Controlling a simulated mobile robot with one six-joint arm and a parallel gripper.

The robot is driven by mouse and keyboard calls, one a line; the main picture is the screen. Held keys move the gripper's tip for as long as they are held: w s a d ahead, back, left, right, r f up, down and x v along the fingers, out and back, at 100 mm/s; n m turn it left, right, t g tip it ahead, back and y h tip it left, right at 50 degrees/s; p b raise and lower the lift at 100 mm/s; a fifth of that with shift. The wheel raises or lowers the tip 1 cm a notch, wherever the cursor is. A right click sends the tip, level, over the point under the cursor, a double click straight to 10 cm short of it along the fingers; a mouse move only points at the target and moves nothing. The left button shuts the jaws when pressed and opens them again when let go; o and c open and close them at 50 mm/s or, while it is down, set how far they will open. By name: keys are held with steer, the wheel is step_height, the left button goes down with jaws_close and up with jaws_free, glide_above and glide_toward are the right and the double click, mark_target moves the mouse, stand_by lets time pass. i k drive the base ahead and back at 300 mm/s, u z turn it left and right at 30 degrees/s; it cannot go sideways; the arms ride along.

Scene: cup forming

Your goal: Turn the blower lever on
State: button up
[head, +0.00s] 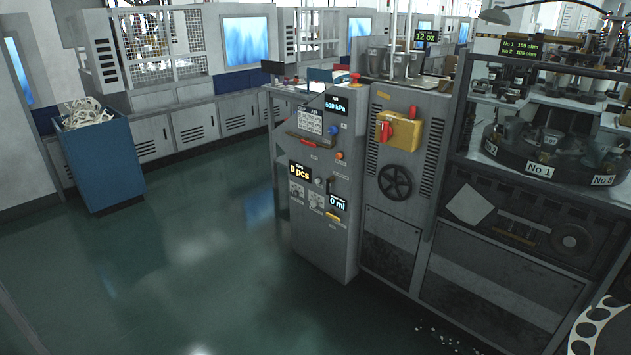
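No lever with a readable "blower" label shows, so I cannot tell which control it is. A grey control panel (322,232) stands in the middle of the head view. It carries a red bar-shaped handle (302,139), small knobs or switches (297,190) with labels too small to read, and displays reading "500 kPa" (336,105), "0 pcs" (299,172) and "0 ml" (338,202). Right of it, a yellow box (409,136) with a red switch handle (386,130) is mounted on the machine above a black handwheel (395,182). My gripper is not in view.
The dark green floor (190,260) left of the panel is open. A blue bin (100,165) with white scraps stands at the left. A rotary table marked "No 1" (540,168) is at the right. White bits lie on the floor at the bottom right.

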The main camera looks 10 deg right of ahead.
mark_target(330, 179)
steer(key=u, duration=0.55)
steer(key=i, duration=1.55)
steer(key=u, duration=0.1)
